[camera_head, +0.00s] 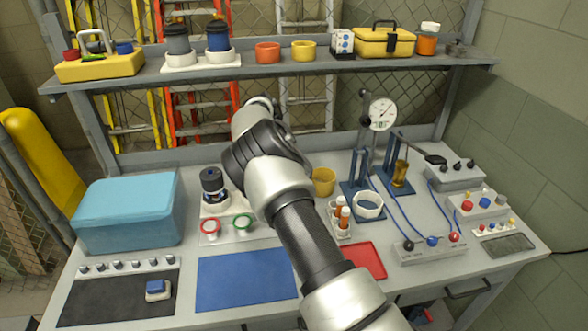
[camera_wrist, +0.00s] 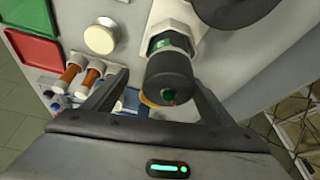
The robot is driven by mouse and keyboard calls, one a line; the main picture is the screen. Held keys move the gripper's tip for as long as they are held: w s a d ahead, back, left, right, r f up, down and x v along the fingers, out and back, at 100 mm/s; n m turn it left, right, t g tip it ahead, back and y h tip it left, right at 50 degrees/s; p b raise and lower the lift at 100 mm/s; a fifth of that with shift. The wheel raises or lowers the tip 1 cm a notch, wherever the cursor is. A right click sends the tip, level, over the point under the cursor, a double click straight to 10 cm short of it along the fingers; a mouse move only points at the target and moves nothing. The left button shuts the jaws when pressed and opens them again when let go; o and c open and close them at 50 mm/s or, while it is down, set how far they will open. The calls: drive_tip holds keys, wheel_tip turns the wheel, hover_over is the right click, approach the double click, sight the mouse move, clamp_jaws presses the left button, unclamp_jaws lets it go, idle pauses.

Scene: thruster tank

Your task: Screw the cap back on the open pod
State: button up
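My gripper's fingers (camera_wrist: 160,90) are open and spread in the wrist view. A dark cylindrical pod (camera_wrist: 168,80) in a white hexagonal collar (camera_wrist: 172,28) shows between and just beyond them. It has a green band, and small red and green spots on its near end. I see a gap at the left finger; contact at the right finger is unclear. A dark round part (camera_wrist: 238,8) is cut off at top right, and a pale round disc (camera_wrist: 100,38) lies left. In the head view a dark-topped pod (camera_head: 212,186) stands left of my arm, which hides my gripper. I cannot tell which part is the cap.
Orange vials (camera_head: 341,214) in a rack and a yellow cup (camera_head: 322,182) stand right of my arm. Red and green rings (camera_head: 243,223) lie in front of the pod. A blue bin (camera_head: 126,213) stands left. The blue mat (camera_head: 246,279) is clear. A shelf (camera_head: 272,66) crosses behind.

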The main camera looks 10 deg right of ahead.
drive_tip(key=shift+w+a+r, duration=0.1)
drive_tip(key=shift+a, duration=0.05)
drive_tip(key=shift+a+r, duration=0.15)
drive_tip(key=shift+r, duration=0.15)
drive_tip(key=v, duration=1.6)
drive_tip(key=shift+r, duration=0.15)
drive_tip(key=s+d+n+t+y+b, duration=0.3)
drive_tip(key=d+n+y, duration=0.45)
drive_tip(key=n, duration=1.25)
drive_tip(key=shift+h, duration=0.55)
drive_tip(key=x, duration=0.5)
drive_tip(key=d+p+x, duration=0.1)
drive_tip(key=x, duration=0.4)
drive_tip(key=p+x, duration=0.1)
drive_tip(key=x, duration=0.5)
drive_tip(key=shift+s+d, duration=0.15)
drive_tip(key=shift+s, duration=0.05)
